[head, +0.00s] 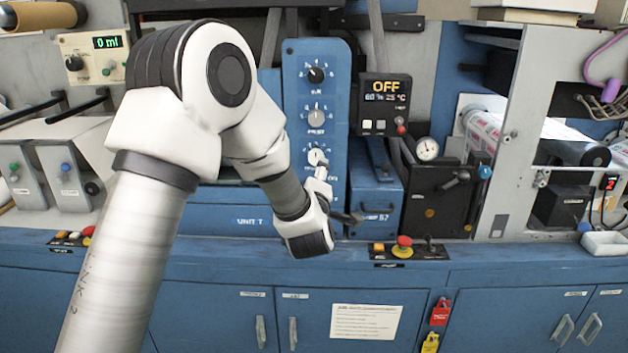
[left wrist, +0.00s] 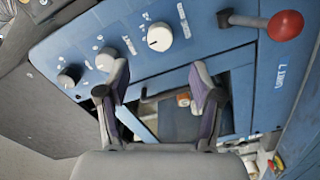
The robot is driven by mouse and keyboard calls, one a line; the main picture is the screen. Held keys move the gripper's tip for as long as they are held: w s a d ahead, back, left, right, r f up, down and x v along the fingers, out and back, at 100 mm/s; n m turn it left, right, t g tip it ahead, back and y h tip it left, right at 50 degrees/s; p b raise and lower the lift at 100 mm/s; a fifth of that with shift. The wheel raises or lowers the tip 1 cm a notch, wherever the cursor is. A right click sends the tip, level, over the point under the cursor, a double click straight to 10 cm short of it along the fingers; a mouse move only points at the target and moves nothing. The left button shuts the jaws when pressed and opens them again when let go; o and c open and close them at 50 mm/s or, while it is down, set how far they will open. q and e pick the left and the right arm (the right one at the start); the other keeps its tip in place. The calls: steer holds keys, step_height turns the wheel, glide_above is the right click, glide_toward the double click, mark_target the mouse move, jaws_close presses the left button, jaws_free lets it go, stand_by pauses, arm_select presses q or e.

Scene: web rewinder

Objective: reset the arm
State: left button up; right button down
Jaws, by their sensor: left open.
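My left arm comes in from the left in the head view and bends over in front of the blue machine. Its left gripper (head: 323,178) is in front of the lower part of the blue knob panel (head: 316,90), near the lowest knob. In the left wrist view the left gripper (left wrist: 160,92) shows two fingers spread apart with nothing held between them. Behind the fingers is a dark recess in the blue machine. The panel's knobs, such as one white-faced knob (left wrist: 159,37), lie beyond the fingers. My right gripper is in neither view.
A red ball-ended lever (left wrist: 284,26) sticks out at the top right in the left wrist view. A black OFF display (head: 386,103), a pressure gauge (head: 427,149) and a red emergency button (head: 403,247) are right of the gripper. A white tray (head: 606,243) sits at the far right.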

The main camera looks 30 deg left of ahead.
arm_select(q)
steer(key=shift+v, duration=0.85)
steer(key=shift+f, duration=0.1)
steer(key=s+d+f+m+g+h, duration=0.2)
steer(key=s+f, duration=0.2)
steer(key=f, duration=0.7)
steer(key=s+d+f+m+g+h, duration=0.1)
steer(key=s+f+m+g, duration=0.15)
steer(key=f, duration=0.85)
steer(key=s+d+f+m+g+h, duration=0.2)
steer(key=s+f, duration=0.3)
steer(key=f, duration=0.5)
steer(key=s+d+f+m+g+h, duration=0.1)
steer(key=s+d+f+m+g, duration=0.1)
steer(key=s, duration=0.6)
steer(key=s+d+f+m+g+h, duration=0.2)
steer(key=s+d+f+m+g, duration=0.1)
steer(key=s+f+m, duration=0.3)
steer(key=s+d+f+m+g+h, duration=0.1)
steer(key=s+d+f+m+g, duration=0.2)
steer(key=s, duration=0.8)
steer(key=shift+d+f+m+g, duration=0.25)
steer(key=shift+f+m+g, duration=0.2)
steer(key=shift+m+g, duration=0.15)
